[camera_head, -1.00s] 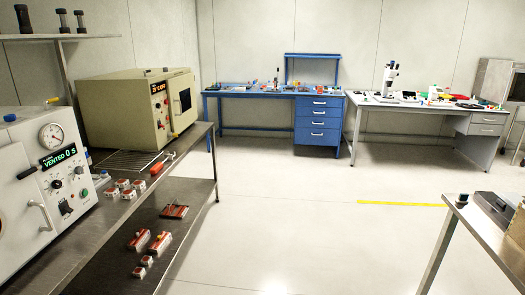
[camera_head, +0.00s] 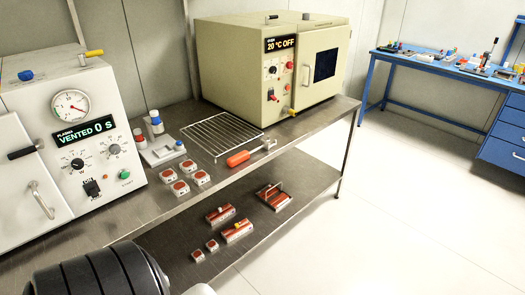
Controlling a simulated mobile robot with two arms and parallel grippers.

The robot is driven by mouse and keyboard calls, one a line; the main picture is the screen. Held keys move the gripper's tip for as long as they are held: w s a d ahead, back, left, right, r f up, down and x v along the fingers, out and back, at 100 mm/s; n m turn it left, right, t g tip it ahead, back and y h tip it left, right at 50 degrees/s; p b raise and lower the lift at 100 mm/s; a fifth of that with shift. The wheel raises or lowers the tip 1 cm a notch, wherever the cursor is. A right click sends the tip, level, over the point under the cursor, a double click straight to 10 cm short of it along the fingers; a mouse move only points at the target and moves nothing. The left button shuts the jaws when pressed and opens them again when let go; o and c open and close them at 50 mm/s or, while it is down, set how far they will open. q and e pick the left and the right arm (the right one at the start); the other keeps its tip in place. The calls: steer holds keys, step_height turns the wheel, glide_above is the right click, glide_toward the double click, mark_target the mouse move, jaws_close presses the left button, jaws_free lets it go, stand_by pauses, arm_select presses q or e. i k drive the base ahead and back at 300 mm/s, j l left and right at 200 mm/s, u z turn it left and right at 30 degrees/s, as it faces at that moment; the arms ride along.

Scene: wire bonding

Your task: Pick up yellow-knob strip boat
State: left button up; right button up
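The nearer boat (camera_head: 238,232) has a small yellowish knob on top and looks like the yellow-knob strip boat. The other boat (camera_head: 219,215), just behind and left of it, has a paler knob, but the knob colours are hard to tell at this size. Neither gripper is in view. A dark ribbed part at the bottom left, probably my own arm, covers the bench's near corner.
Above are a plasma machine (camera_head: 75,135), a beige oven (camera_head: 262,75), a wire rack (camera_head: 222,133) and several red-topped blocks. Floor to the right is clear.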

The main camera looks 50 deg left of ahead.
mark_target(231, 234)
steer(key=i+u, duration=0.2)
steer(key=i, duration=0.35)
steer(key=i+u, duration=0.15)
steer(key=i, duration=0.45)
steer(key=i+l+u, duration=0.2)
steer(key=i, duration=0.35)
steer(key=i+u, duration=0.15)
steer(key=i, duration=0.4)
steer(key=i+u, duration=0.25)
steer(key=u, duration=0.2)
steer(key=i+l+u, duration=0.1)
steer(key=u, duration=0.3)
steer(key=i+l+u, duration=0.2)
steer(key=u, duration=0.25)
steer(key=i+l+u, duration=0.25)
steer(key=u, duration=0.2)
